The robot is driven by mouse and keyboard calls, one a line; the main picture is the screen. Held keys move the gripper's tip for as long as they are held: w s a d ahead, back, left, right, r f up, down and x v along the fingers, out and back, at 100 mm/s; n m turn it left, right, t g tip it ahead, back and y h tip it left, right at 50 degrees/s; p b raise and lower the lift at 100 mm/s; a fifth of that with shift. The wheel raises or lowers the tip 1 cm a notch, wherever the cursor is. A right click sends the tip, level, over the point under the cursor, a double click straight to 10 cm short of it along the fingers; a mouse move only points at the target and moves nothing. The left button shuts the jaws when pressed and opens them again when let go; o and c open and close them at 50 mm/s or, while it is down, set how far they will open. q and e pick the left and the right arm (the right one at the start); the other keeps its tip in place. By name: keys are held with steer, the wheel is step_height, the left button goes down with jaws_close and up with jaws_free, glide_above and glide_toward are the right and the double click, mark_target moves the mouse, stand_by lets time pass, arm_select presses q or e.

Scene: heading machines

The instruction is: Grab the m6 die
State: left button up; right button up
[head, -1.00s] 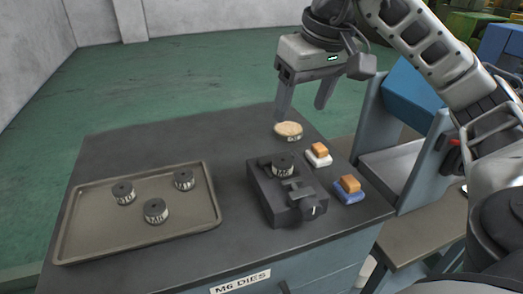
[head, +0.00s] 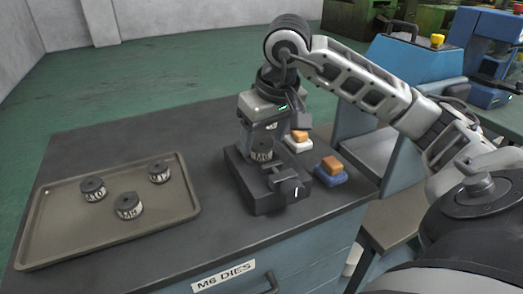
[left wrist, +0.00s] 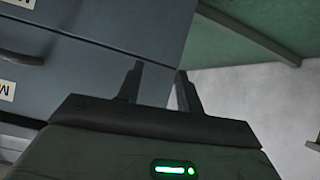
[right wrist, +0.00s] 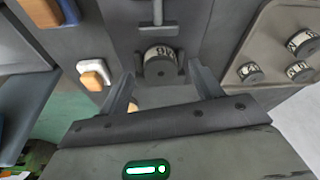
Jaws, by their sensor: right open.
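A dark round die with a pale label band, which looks like M6 (head: 261,150), sits in a black vise-like holder (head: 268,203) on the bench. My right gripper (head: 260,140) is above the holder, pointing down, its fingers partly hidden by its own body and the die. In the right wrist view the die (right wrist: 160,55) lies just beyond and between the spread fingertips (right wrist: 162,76), with nothing held. My left gripper (left wrist: 159,72) is open and empty, beside grey drawer fronts, and is out of the head view.
A tray (head: 60,240) at left holds three similar labelled dies (head: 128,206). Two brushes or blocks, one white-based (head: 299,142) and one blue-based (head: 331,172), lie right of the holder. Bench between tray and holder is clear.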

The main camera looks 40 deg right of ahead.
steer(key=shift+x, duration=0.9)
steer(key=c, duration=1.2)
steer(key=shift+r, duration=0.1)
steer(key=shift+c, duration=0.8)
